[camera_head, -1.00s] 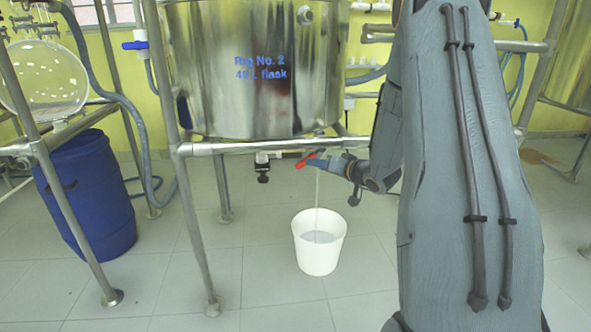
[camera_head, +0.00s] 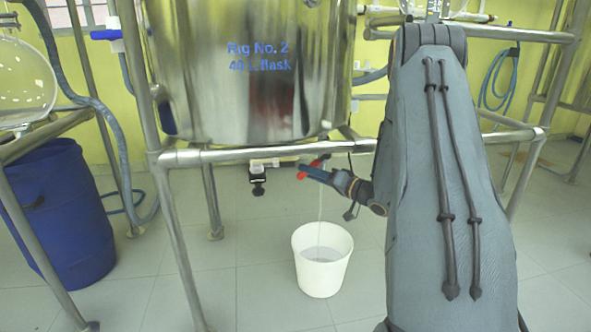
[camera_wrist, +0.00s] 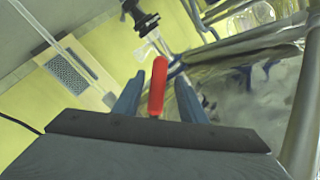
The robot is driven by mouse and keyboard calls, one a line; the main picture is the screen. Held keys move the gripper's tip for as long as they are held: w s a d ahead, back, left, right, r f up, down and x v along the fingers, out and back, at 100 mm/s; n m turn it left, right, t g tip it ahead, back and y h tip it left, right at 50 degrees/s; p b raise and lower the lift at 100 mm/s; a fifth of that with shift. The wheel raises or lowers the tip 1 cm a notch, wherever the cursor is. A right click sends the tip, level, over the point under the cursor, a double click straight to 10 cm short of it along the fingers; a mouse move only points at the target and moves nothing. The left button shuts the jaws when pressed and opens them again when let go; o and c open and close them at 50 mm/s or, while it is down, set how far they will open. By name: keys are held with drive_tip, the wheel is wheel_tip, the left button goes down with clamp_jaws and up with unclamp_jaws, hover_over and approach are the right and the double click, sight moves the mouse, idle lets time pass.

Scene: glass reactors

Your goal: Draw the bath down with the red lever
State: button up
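The steel bath (camera_head: 250,95), marked "Rig No. 2, 40 L flask", hangs in a pipe frame. The red lever (camera_head: 312,170) is below its lower edge. A thin stream of liquid (camera_head: 320,222) runs down near the lever into a white bucket (camera_head: 322,275) on the floor, which has some liquid inside. My gripper (camera_head: 318,172) is at the lever, coming from the right. In the wrist view the red lever (camera_wrist: 158,84) stands between the two blue fingers of my gripper (camera_wrist: 159,76), with a visible gap on each side.
A metal frame rail (camera_head: 250,154) crosses just above my gripper. A black valve fitting (camera_head: 258,180) hangs left of the lever. A blue barrel (camera_head: 62,215) stands at the left under another frame. The floor around the bucket is clear.

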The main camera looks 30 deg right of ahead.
drive_tip(key=b+x, duration=0.1)
drive_tip(key=x, duration=0.4)
drive_tip(key=shift+w+b, duration=0.3)
drive_tip(key=shift+w, duration=0.1)
clamp_jaws()
